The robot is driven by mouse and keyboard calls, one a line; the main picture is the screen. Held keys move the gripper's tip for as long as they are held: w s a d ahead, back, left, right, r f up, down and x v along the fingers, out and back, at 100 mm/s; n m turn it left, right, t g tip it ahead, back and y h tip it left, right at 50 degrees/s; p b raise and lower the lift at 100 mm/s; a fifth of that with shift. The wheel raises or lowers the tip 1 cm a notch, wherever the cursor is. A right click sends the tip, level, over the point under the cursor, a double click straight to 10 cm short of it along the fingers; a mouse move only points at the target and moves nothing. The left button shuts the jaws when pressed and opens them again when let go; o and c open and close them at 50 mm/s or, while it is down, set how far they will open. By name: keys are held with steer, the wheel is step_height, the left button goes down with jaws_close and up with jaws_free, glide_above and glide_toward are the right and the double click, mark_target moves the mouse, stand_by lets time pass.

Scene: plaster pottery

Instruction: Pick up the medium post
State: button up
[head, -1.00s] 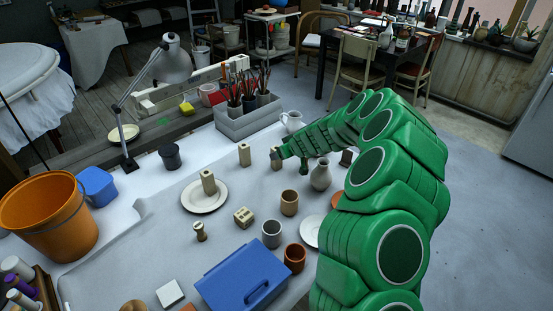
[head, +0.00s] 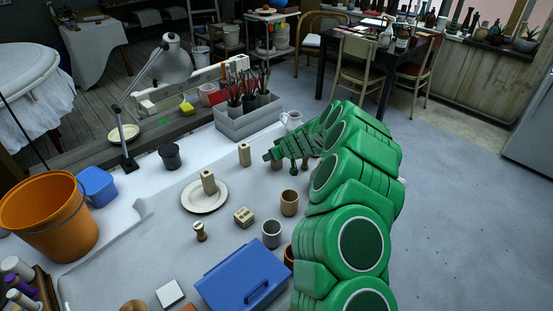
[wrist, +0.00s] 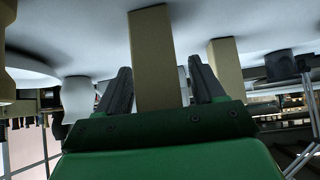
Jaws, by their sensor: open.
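A plain tan post (wrist: 155,60) shows in the wrist view, lined up between the two open fingers of my gripper (wrist: 160,88). I cannot tell whether the fingers touch it. A second tan post (wrist: 226,65) stands to its right. In the head view my gripper (head: 270,156) points left, low over the table. An upright tan post (head: 244,155) stands left of its tip. Another post (head: 208,182) stands on a cream plate (head: 190,207). A small part of a brownish object (head: 277,165) shows under the gripper, mostly hidden. Which post is the medium one is unclear.
A tan cup (head: 289,204), a grey cup (head: 272,236), a stamped block (head: 244,216) and a small turned piece (head: 200,232) stand in front. A grey brush box (head: 250,122) and white jug (head: 292,120) are behind. A blue box (head: 241,280) lies nearest.

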steer(key=c, duration=1.2)
steer(key=shift+r, duration=0.1)
